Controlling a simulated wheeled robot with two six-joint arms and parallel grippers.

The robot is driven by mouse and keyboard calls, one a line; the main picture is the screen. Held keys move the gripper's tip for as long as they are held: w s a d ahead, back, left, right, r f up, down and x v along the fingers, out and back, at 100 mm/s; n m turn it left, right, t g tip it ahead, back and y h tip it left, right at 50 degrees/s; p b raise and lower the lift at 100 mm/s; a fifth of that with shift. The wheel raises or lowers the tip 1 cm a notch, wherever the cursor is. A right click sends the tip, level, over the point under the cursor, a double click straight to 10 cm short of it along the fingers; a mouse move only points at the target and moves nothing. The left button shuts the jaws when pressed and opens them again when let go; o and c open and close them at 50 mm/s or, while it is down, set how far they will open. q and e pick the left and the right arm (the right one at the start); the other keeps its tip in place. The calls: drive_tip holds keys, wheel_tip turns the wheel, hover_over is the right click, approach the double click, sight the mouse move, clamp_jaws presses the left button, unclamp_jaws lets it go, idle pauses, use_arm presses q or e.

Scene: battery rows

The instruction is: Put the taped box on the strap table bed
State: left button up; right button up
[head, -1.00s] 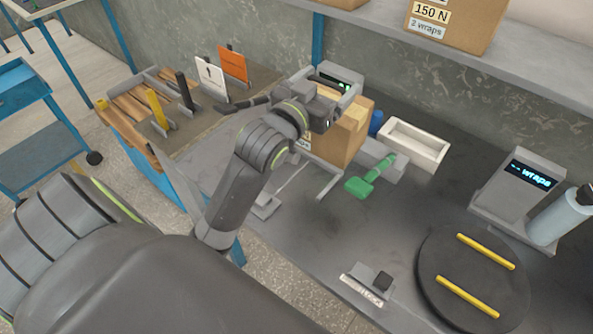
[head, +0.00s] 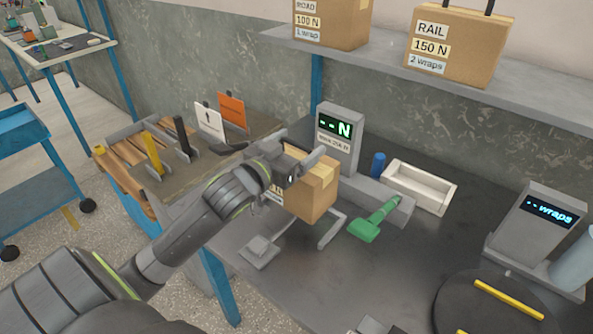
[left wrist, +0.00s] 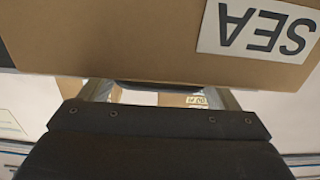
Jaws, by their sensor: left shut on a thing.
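The taped box (head: 310,198) is a brown cardboard carton with lighter tape on top. My left gripper (head: 296,165) is shut on it near its top edge; the fingers partly hide it. In the left wrist view the box (left wrist: 150,45) fills the upper part, with a label reading SEA upside down. It appears held above the bench, near a grey bracket (head: 331,232); the gap below is hard to judge. The round dark bed (head: 455,312) with yellow strips is at the lower right, cut off by the frame edge. My right gripper is not in view.
A display reading "--N" (head: 338,140) stands behind the box. A green-handled tool (head: 368,229), blue cylinder (head: 378,164) and white tray (head: 420,187) lie right of it. A wraps display (head: 535,222) and grey bottle (head: 575,262) stand by the bed. Boxes sit on the shelf above.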

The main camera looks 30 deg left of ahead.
use_arm(q)
drive_tip(key=shift+d+f+b, duration=0.1)
drive_tip(key=shift+f+b, duration=0.4)
drive_tip(key=shift+f, duration=3.1)
drive_tip(key=o, duration=1.6)
drive_tip(key=shift+f, duration=0.35)
drive_tip(key=o, duration=0.3)
drive_tip(key=shift+s, duration=0.1)
drive_tip(key=shift+o, duration=0.2)
drive_tip(key=shift+r, duration=0.1)
drive_tip(key=shift+s, duration=0.1)
drive_tip(key=s+a+p, duration=0.1)
drive_tip(key=s, duration=1)
drive_tip(key=shift+s, duration=0.4)
